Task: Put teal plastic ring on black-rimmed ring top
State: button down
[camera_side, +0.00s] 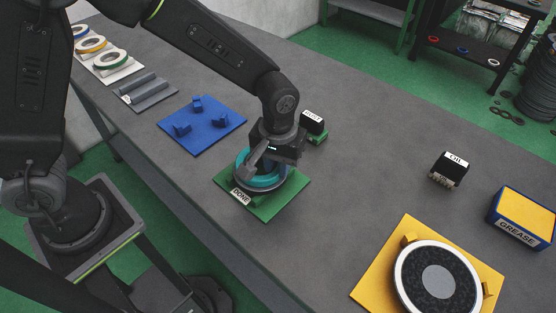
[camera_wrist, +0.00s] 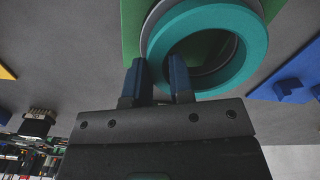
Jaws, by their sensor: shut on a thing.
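The teal ring (camera_side: 264,183) is over the green plate (camera_side: 290,191) marked DONE. My gripper (camera_side: 258,168) is shut on the teal ring's wall; in the wrist view one blue fingertip is outside the ring and the other is in its hole. The teal ring (camera_wrist: 257,52) lies over a grey ring-shaped part (camera_wrist: 153,17), which shows slightly beyond its edge. I cannot tell whether the two touch. The grey part's rim is mostly hidden, so I cannot make out a black rim there.
A blue plate with pegs (camera_side: 202,124) is to the left.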

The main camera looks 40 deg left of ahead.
jog(key=shift+f, duration=0.1)
jog(key=c, duration=0.9)
grip_release()
notch_tip(320, 180, up, 14)
jog(key=shift+f, duration=0.1)
jog(key=s+a+r+m+t, duration=0.1)
jog(key=s+a+t, duration=0.1)
jog(key=s+a, duration=0.3)
jog(key=s+a+r+m+t, duration=0.1)
jog(key=s+a+r, duration=0.1)
jog(key=s+a, duration=0.3)
jog(key=s+a+r+m+t, duration=0.2)
jog(key=s+a, duration=0.3)
jog(key=shift+t, duration=0.3)
